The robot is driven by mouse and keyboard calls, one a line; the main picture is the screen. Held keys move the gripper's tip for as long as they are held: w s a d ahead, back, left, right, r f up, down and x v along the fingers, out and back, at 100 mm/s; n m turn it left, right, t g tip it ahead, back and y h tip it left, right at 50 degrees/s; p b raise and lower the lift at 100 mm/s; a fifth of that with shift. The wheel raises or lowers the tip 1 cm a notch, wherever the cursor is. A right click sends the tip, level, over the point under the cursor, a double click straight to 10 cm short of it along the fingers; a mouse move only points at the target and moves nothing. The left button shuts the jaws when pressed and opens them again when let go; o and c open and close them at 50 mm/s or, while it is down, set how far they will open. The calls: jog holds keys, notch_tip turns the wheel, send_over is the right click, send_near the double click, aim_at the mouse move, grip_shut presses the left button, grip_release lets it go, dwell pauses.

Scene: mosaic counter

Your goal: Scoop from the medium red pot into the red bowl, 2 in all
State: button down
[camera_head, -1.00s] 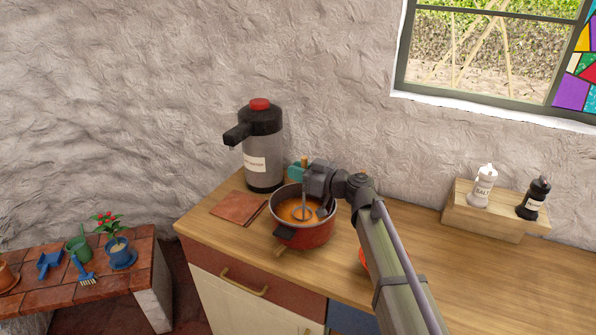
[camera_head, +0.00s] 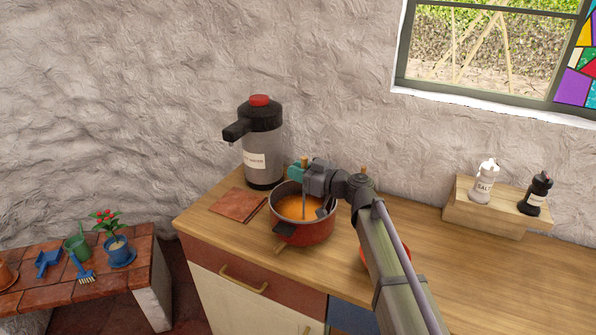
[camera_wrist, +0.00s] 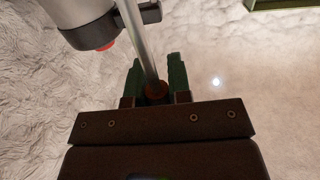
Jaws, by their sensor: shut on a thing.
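The medium red pot (camera_head: 308,235) stands on the wooden counter and holds orange liquid (camera_head: 290,209). My gripper (camera_head: 298,173) is above the pot, shut on the ladle (camera_head: 304,205), whose metal shaft points down into the pot. The ladle's cup does not show and appears to be under the liquid. In the wrist view the ladle (camera_wrist: 136,40) runs between the green fingers of my gripper (camera_wrist: 157,82). The red bowl (camera_head: 368,258) sits on the counter right of the pot, mostly hidden behind my arm.
A water dispenser (camera_head: 262,150) stands behind the pot. A reddish tile (camera_head: 238,205) lies left of it. Salt (camera_head: 484,182) and a dark shaker (camera_head: 535,195) stand on a wooden block (camera_head: 487,220) at right. The right counter is clear. Plants and tools sit on a low tiled bench (camera_head: 65,290).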

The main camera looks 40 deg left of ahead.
notch_tip(320, 180, up, 11)
jog(key=p, duration=1.1)
jog(key=shift+r, duration=0.2)
jog(key=shift+w, duration=0.1)
jog(key=w+d+f+m+t+b, duration=0.25)
jog(key=w+d+t, duration=0.25)
jog(key=w+d, duration=0.5)
jog(key=s+d+f+n+g+b, duration=0.1)
jog(key=s+d+f+g+b, duration=0.1)
jog(key=s+d, duration=0.5)
jog(key=s+d+f+n+g+b, duration=0.1)
jog(key=s+d+f+g+b, duration=0.1)
jog(key=s+d, duration=0.5)
jog(key=shift+s+d+f+g, duration=0.4)
jog(key=shift+d+f+g, duration=0.1)
jog(key=shift+d, duration=0.65)
jog(key=shift+n, duration=0.25)
